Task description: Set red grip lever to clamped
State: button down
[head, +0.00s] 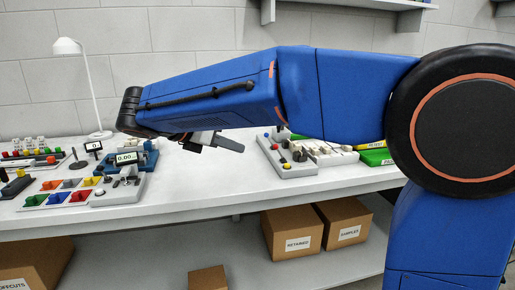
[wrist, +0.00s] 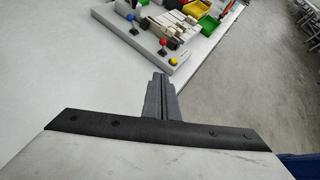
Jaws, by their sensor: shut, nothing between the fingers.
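A lever with a red ball knob (wrist: 130,17) stands at the edge of a light grey panel (wrist: 150,68) in the wrist view. A blue ball knob (wrist: 162,42) and a yellow ball knob (wrist: 173,60) stand on the same panel. In the head view the panel (head: 298,171) sits right of my gripper (head: 238,147), and a red knob (head: 284,144) shows on it. My gripper, also in the wrist view (wrist: 158,77), is shut and empty, apart from the panel and its levers. I cannot tell the red lever's setting.
A lamp (head: 66,47) stands behind. Green and yellow bins (wrist: 195,9) lie beyond the panel. Bare white bench top (head: 210,190) lies between the stations.

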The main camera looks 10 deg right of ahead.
send_near(279, 151)
jog(key=f, duration=0.1)
jog(key=a+f, duration=0.1)
jog(key=f, duration=0.1)
jog(key=shift+s+f, duration=0.15)
jog(key=shift+s, duration=0.05)
jog(key=w+d, duration=0.1)
jog(key=d, duration=0.1)
jog(key=shift+w+d+r, duration=0.2)
jog(key=shift+w+d, duration=0.15)
jog(key=shift+w+d+r, duration=0.15)
jog(key=shift+w+d, duration=0.25)
jog(key=shift+d, duration=0.1)
jog(key=shift+r, duration=0.1)
jog(key=shift+d+r+y, duration=0.15)
jog(key=shift+d+y, duration=0.05)
jog(key=shift+y, duration=0.2)
